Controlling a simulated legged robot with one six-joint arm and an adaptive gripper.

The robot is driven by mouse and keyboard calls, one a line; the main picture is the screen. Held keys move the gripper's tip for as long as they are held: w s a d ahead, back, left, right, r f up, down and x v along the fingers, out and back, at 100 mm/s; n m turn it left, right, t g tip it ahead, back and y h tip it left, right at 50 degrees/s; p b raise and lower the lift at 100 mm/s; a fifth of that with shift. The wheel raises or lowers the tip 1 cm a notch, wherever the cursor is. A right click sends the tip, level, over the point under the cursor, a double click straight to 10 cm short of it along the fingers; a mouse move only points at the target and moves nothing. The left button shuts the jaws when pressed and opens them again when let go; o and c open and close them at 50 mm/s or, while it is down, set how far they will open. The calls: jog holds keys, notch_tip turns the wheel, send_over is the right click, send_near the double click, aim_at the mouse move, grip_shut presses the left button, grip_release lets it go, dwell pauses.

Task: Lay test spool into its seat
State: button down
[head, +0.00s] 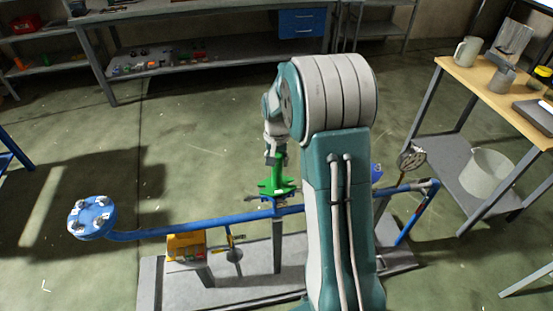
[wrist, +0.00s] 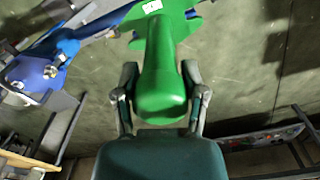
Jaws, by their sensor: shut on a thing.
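The green piece, which I take to be the test spool (head: 278,185), has a flared, several-pointed end and a rounded knob. My gripper (head: 275,158) points down and is shut on its upper part. In the wrist view the spool (wrist: 162,70) runs between the two fingers of my gripper (wrist: 160,80), with a small white label at its far end. In the head view its lower end overlaps the blue pipe (head: 190,228) near a grey post (head: 278,245). I cannot tell whether it touches the pipe or a seat there.
A blue flanged disc (head: 92,217) ends the pipe at left. A wooden-topped table (head: 495,92) with a mug and a bucket is at right. Shelves stand at the back.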

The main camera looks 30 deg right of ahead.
jog(key=shift+f, duration=0.25)
jog(key=shift+c, duration=0.6)
grip_release()
jog(key=shift+o, duration=0.2)
jog(key=shift+f, duration=0.1)
notch_tip(320, 180, up, 12)
jog(key=shift+r, duration=0.1)
